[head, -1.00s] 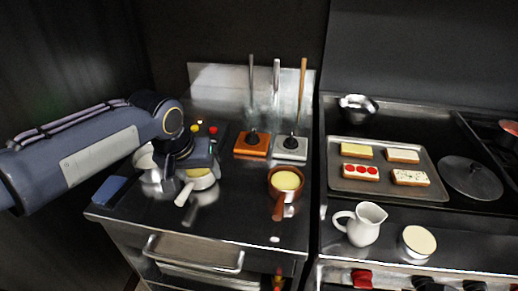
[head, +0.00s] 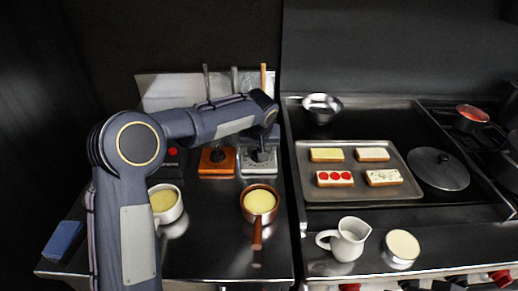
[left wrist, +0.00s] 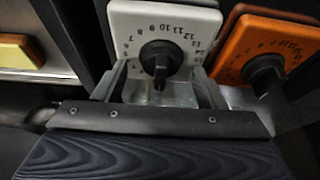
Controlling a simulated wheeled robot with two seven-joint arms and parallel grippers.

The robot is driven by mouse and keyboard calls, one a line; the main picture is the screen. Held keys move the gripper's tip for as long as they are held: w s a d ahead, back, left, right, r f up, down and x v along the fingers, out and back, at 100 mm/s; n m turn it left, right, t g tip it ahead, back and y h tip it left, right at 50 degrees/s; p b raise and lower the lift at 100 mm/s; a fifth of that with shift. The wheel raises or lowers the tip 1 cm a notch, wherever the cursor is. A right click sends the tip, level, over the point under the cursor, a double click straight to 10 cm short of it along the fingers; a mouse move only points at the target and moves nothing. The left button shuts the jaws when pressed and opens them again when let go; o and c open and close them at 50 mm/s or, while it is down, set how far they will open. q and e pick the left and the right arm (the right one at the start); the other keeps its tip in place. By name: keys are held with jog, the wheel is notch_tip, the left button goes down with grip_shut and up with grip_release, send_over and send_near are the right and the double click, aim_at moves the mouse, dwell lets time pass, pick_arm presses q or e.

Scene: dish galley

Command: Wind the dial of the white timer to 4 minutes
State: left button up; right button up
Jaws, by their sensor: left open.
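The white timer (head: 247,168) stands at the back of the left counter, right of the orange timer (head: 216,169). In the left wrist view the white timer (left wrist: 125,20) shows a numbered face and a black dial (left wrist: 160,58). I cannot tell its exact setting. My left gripper (left wrist: 160,88) is open and empty, its two fingers to either side below the dial, and I see no clear contact. In the head view the left gripper (head: 264,143) is over the white timer and hides part of it. My right gripper is not in view.
The orange timer (left wrist: 265,40) is close beside the white one. A brown-handled pan (head: 260,202) and a pale pot (head: 165,203) stand in front. Utensils (head: 234,80) stand behind. A tray of toasts (head: 310,188) and a white jug (head: 347,240) are to the right.

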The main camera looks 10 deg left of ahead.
pick_arm(q)
jog(key=shift+w+a+f, duration=0.1)
jog(key=shift+w+f, duration=0.05)
jog(key=shift+f, duration=0.35)
jog(key=shift+c, duration=0.5)
jog(key=c, duration=0.9)
